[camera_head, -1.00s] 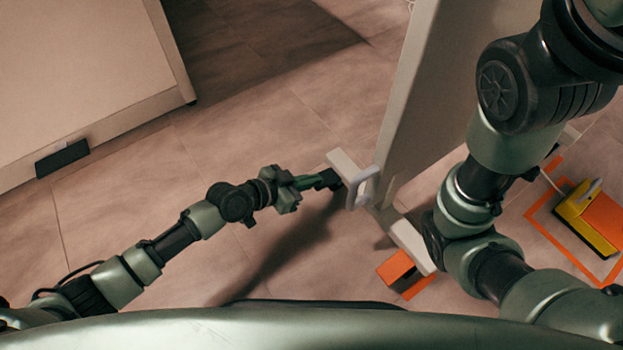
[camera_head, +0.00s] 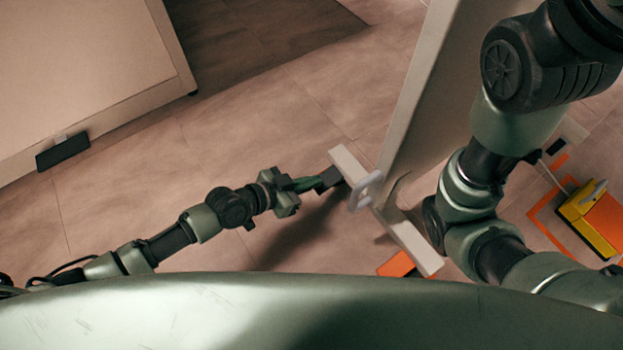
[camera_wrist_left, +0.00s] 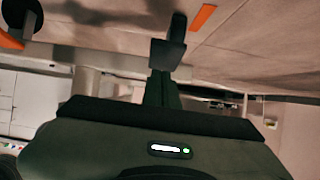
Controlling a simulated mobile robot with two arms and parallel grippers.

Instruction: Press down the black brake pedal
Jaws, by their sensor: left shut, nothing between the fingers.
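A black, flat, pedal-like block (camera_head: 62,151) sits low on the side of a large pale unit at the left of the head view, far from both arms. It is the black thing that looks most like the brake pedal. My left gripper (camera_head: 328,179) is shut and empty, reaching right, with its dark fingertips close to the end of a pale bar (camera_head: 350,165). I cannot tell whether they touch. In the left wrist view the shut fingers (camera_wrist_left: 168,54) point away over the floor. My right arm fills the right side; its gripper is out of view.
A tall pale panel (camera_head: 418,95) stands behind the bar and a light grey handle (camera_head: 366,190). An orange block (camera_head: 397,264) lies below. A yellow and orange device (camera_head: 590,220) stands within orange floor marking at right. Floor between the left unit and my left arm is clear.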

